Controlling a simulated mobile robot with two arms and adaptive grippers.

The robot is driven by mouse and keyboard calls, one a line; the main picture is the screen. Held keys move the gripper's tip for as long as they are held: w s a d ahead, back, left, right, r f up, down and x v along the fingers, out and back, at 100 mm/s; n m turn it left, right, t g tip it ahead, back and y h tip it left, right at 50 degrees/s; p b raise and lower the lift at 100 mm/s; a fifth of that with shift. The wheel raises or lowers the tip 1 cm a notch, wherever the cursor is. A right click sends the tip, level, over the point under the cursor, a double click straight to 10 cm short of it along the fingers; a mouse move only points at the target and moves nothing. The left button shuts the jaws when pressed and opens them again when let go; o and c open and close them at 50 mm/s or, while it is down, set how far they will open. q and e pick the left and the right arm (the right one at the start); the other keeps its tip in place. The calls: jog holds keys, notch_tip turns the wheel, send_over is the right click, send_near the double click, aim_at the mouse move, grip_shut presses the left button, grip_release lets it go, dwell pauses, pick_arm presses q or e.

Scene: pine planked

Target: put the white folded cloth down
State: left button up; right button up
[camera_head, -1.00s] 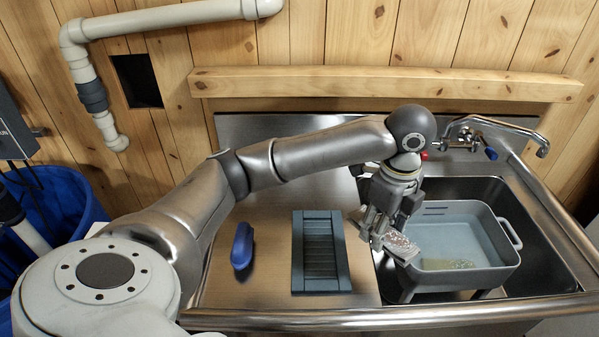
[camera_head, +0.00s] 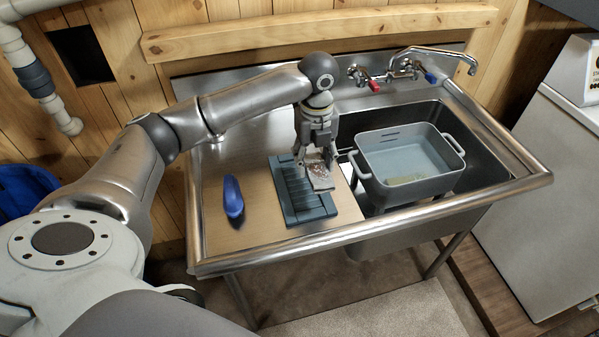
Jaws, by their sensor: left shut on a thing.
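My left gripper (camera_head: 317,162) is shut on the white folded cloth (camera_head: 321,181), a small pale bundle that looks greyish and speckled. The cloth is tilted and hangs below the fingers. I cannot tell whether the cloth touches the rack. The gripper and cloth hide some of the slats. My right gripper is not in view.
A blue brush-like object (camera_head: 233,197) lies left of the rack. A grey tub (camera_head: 398,185) with handles stands in the sink basin at the right, holding something yellowish. The tap (camera_head: 425,62) is behind it. Drainboard (camera_head: 236,156) behind the rack is clear.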

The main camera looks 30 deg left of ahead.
pick_arm(q)
send_over(300, 185)
jog(key=f, duration=0.4)
jog(key=shift+w+d+f+p, duration=0.15)
jog(key=shift+d+f+p, duration=0.1)
jog(key=shift+d+p, duration=0.05)
jog(key=shift+a+f, duration=0.2)
jog(key=shift+f, duration=0.05)
jog(key=f, duration=0.1)
jog(key=f+p, duration=0.1)
jog(key=f, duration=0.1)
jog(key=shift+a, duration=0.25)
jog(key=shift+f, duration=0.3)
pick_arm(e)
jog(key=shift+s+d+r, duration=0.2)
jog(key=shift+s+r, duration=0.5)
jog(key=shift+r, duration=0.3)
pick_arm(q)
jog(key=shift+s+d+f, duration=0.2)
jog(key=shift+s+f, duration=0.2)
jog(key=shift+f, duration=0.25)
jog(key=o, duration=0.9)
jog(key=shift+f, duration=0.1)
jog(key=shift+c, duration=0.2)
jog(key=shift+o, duration=0.9)
jog(key=shift+w+f, duration=0.15)
jog(key=shift+w, duration=0.1)
